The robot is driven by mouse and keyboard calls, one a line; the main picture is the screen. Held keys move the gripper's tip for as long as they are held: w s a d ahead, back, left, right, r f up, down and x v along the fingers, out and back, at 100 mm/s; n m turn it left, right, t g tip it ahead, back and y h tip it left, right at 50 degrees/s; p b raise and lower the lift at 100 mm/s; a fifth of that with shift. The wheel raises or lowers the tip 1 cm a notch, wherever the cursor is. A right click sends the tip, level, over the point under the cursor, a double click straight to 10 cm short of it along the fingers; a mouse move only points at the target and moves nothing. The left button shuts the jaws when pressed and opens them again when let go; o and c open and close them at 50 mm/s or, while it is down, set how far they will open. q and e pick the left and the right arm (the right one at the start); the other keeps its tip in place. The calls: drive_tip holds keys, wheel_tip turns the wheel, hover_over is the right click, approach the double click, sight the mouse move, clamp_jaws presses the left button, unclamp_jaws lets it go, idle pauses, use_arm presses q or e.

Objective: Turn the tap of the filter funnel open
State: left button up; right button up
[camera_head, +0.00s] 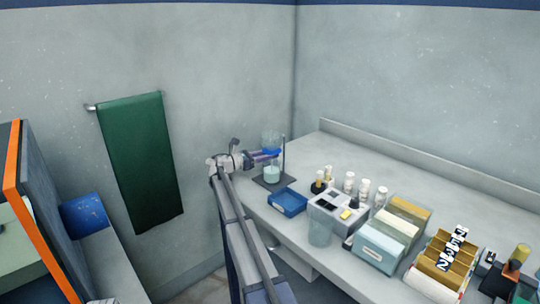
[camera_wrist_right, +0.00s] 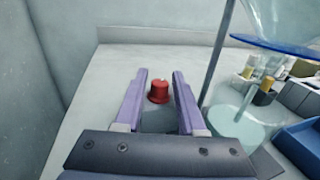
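The filter funnel (camera_head: 271,138), clear with a blue lower part, stands on a rod stand at the bench's far left corner. It also shows at the upper right of the right wrist view (camera_wrist_right: 285,25). A beaker (camera_head: 272,173) is below it. My right gripper (camera_head: 264,157) is beside the funnel at the stand; in the wrist view its purple fingers (camera_wrist_right: 160,76) are spread apart and empty. A red knob-like piece (camera_wrist_right: 158,92) shows in the gap between the fingers; I cannot tell whether it is the tap or touches them. My left gripper is out of view.
The stand rod (camera_wrist_right: 216,60) rises just right of the fingers. A blue tray (camera_head: 288,201) is near the stand. A grey device (camera_head: 336,209), several small bottles, file boxes (camera_head: 380,246) and a rack (camera_head: 445,262) fill the bench to the right. The back of the bench is clear.

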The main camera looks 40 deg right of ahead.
drive_tip(key=a, duration=0.2)
drive_tip(key=w+a, duration=0.1)
drive_tip(key=a, duration=0.4)
drive_tip(key=shift+w+a, duration=0.2)
drive_tip(key=shift+w, duration=0.05)
drive_tip(key=shift+f, duration=0.1)
